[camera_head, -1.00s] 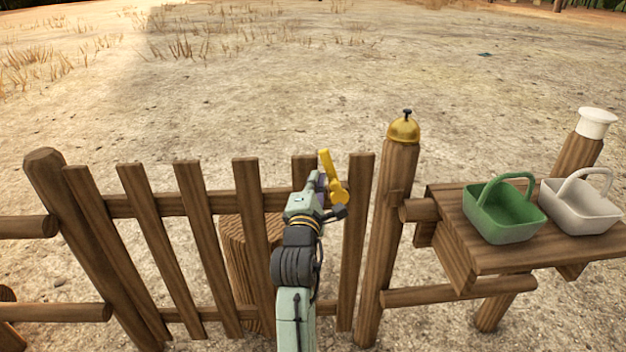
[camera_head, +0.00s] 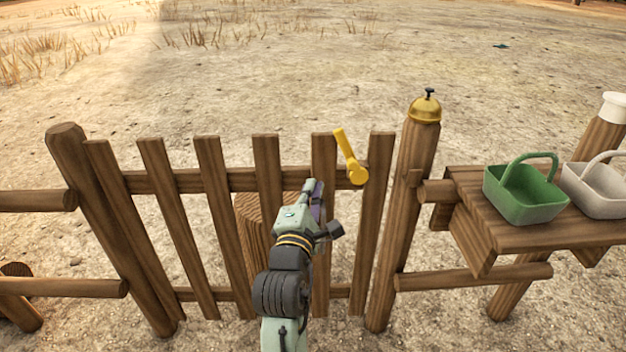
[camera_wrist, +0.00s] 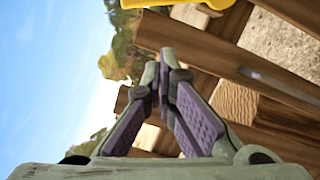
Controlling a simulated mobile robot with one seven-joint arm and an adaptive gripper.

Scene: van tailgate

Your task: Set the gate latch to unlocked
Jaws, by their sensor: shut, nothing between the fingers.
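The yellow gate latch (camera_head: 350,160) is on the upper right part of the wooden gate (camera_head: 210,180). Its arm points up and slightly left from a round pivot near the top rail. In the wrist view part of the yellow latch (camera_wrist: 170,3) shows at the top edge. My gripper (camera_head: 316,188) is below and left of the latch, apart from it, in front of the gate's slats. In the wrist view my gripper (camera_wrist: 163,75) has its fingertips together with nothing between them.
A post with a brass bell (camera_head: 425,108) stands right of the gate. A wooden shelf (camera_head: 560,232) farther right carries a green basket (camera_head: 525,207) and a white basket (camera_head: 597,200). A stump (camera_head: 252,225) stands behind the gate. Open dirt ground lies beyond.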

